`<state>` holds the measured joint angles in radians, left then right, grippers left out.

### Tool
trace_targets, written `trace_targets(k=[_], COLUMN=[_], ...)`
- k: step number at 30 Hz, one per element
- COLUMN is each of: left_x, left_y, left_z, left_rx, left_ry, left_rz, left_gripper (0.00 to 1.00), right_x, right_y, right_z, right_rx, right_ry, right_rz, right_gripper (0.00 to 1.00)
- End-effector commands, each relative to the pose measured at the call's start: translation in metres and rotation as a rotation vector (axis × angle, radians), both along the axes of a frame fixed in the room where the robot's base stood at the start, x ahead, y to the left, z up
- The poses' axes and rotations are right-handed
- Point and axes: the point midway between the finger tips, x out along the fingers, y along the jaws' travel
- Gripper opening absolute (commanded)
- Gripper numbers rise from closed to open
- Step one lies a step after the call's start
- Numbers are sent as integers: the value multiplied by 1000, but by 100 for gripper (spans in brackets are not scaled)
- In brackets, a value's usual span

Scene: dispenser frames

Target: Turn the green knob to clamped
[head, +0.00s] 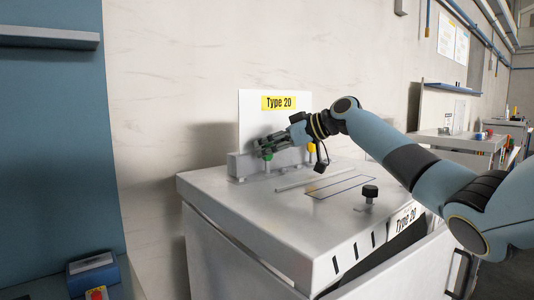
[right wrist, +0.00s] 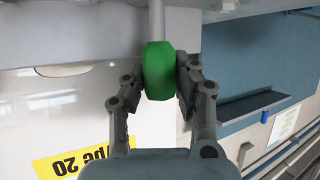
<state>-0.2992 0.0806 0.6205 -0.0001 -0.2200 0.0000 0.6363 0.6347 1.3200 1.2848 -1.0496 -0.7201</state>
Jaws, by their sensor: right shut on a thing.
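The green knob (head: 267,154) sits at the front of a grey block on the dispenser's top, below the white "Type 20" panel. In the right wrist view the green knob (right wrist: 158,70) is on a pale rod, between the two fingers. My right gripper (head: 264,147) reaches in from the right and is shut on the green knob; it also shows in the right wrist view (right wrist: 158,88), with a finger on each side. The knob's clamped marking cannot be made out. My left gripper is not in view.
A yellow knob (head: 311,147) stands right of the green one on the grey block (head: 240,166). A black knob (head: 369,191) stands near the dispenser's right edge. The dispenser top (head: 225,187) is otherwise mostly clear. A blue box with a red button (head: 96,293) is at the lower left.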

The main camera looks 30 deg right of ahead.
Motion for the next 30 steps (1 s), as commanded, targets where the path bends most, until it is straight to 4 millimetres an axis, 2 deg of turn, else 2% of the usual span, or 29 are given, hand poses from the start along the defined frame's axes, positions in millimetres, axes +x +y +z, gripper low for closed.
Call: trace_targets(k=[4, 5, 10, 21, 26, 30], left_x=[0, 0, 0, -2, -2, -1], left_y=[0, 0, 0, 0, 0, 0], left_z=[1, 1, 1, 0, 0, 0], left_rx=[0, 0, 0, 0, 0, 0], left_ry=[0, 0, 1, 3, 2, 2], left_rz=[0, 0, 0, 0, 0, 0], left_gripper=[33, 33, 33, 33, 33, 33], right_x=[0, 0, 0, -5, -28, -55], right_y=[-1, -1, 0, -4, -18, -34], right_z=[0, 0, 0, 2, 12, 24], right_rx=[-2, -2, -1, -3, -9, -11], right_ry=[1, 1, 0, 1, 2, 4], right_rz=[-1, -1, -2, -2, -4, -5], right_gripper=[0, 29, 51, 53, 53, 53])
